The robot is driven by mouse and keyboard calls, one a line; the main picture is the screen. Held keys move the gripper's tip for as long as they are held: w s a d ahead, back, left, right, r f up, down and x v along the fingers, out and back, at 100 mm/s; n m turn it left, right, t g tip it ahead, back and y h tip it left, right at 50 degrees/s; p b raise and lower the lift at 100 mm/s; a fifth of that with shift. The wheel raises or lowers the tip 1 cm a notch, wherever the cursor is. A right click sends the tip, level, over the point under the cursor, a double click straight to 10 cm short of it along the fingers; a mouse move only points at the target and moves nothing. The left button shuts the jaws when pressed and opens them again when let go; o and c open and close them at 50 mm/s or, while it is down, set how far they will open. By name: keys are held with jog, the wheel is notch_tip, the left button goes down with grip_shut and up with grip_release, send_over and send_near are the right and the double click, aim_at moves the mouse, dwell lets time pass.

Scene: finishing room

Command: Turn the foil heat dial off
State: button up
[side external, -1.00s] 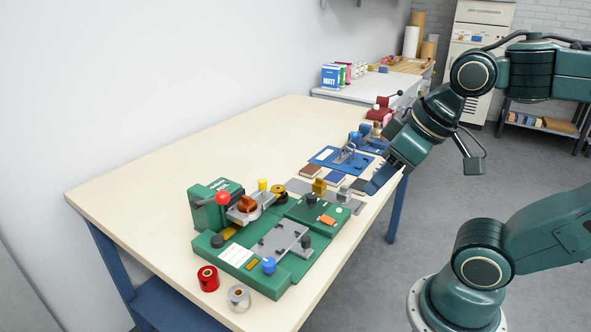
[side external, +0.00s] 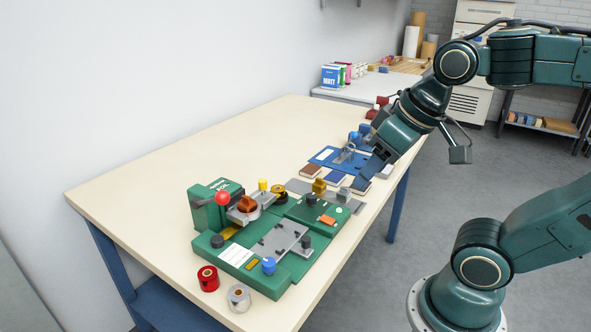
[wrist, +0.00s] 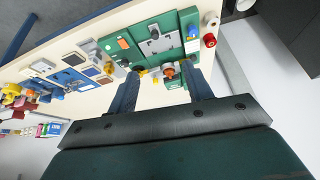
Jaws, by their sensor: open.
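The green foil machine (side external: 215,245) stands on the near part of the bench in the side view and at the top of the wrist view (wrist: 178,28). Its control box carries a black dial (side external: 311,199) beside an orange switch (side external: 327,219); the dial appears left of the fingers in the wrist view (wrist: 124,63). No label on it is readable, and its setting is too small to tell. My gripper (side external: 362,184) is open and empty, above the bench's right edge, beyond the machine and apart from it. Its two fingers show in the wrist view (wrist: 160,70).
A red-ball lever (side external: 222,198) rises from the machine. A red roll (side external: 208,278) and a silver roll (side external: 239,297) stand before it. Small books (side external: 335,178) and a blue fixture (side external: 325,157) lie behind it. The bench's left side is clear.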

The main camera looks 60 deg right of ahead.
jog(key=w+d+m+g, duration=0.2)
jog(key=w+d+m, duration=0.15)
jog(key=w, duration=0.35)
jog(key=m+g, duration=0.3)
jog(key=m, duration=0.9)
send_over(312, 195)
notch_tip(312, 195, down, 10)
jog(key=shift+w+a+r, duration=0.1)
jog(key=shift+a+r, duration=0.05)
notch_tip(312, 195, down, 14)
jog(key=shift+r, duration=0.15)
